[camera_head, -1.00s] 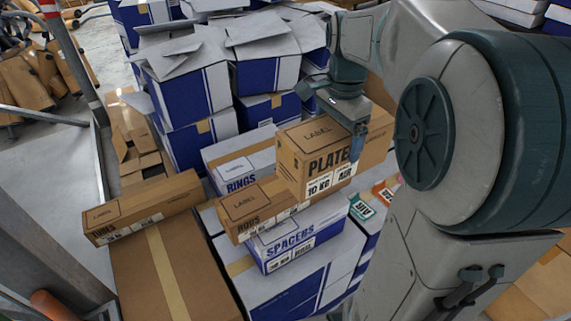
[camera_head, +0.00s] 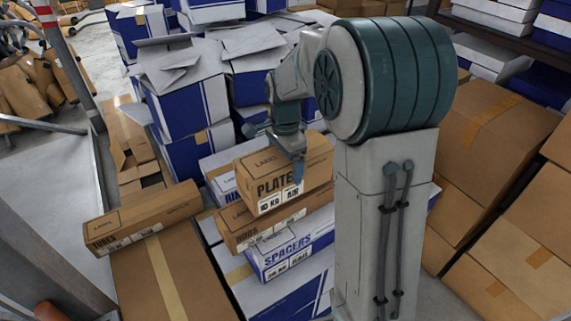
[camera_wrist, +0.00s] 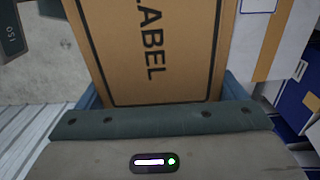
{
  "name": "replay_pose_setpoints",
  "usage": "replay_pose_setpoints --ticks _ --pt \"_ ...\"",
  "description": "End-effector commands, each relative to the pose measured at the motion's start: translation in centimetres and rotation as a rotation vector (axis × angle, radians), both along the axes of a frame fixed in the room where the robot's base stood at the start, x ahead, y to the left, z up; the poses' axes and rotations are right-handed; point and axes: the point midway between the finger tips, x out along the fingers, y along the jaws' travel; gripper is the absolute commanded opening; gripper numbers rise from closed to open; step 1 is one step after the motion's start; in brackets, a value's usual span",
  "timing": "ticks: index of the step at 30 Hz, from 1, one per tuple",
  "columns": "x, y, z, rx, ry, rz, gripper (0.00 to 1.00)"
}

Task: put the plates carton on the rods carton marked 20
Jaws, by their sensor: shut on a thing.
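The plates carton (camera_head: 285,172) is a brown box marked PLATES, 10 KG. My gripper (camera_head: 281,155) is shut on it from above. In the wrist view its LABEL face (camera_wrist: 150,45) fills the space between my fingers. In the head view the carton is over the rods carton (camera_head: 255,226), a long brown box, and covers much of its top. I cannot tell whether the two touch. The rods carton's number is too small to read.
The white and blue spacers carton (camera_head: 290,250) is in front of the rods carton. The rings carton (camera_head: 221,177) is behind, partly hidden. A brown tubes carton (camera_head: 143,217) lies at left on a large taped box (camera_head: 190,285). Open blue-white boxes (camera_head: 183,105) are stacked behind.

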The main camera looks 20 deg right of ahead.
Motion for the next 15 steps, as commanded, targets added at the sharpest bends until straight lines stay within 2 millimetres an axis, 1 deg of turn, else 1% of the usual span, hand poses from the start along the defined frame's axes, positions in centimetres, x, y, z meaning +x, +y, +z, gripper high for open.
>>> replay_pose_setpoints --ticks 3,6,15 --pt "0.0 0.0 -1.2 0.000 0.000 0.000 0.36" --pt "0.1 -0.1 -1.7 0.000 -0.003 0.000 0.36" --pt "0.1 -0.1 -2.0 -0.001 -0.004 0.000 0.36"
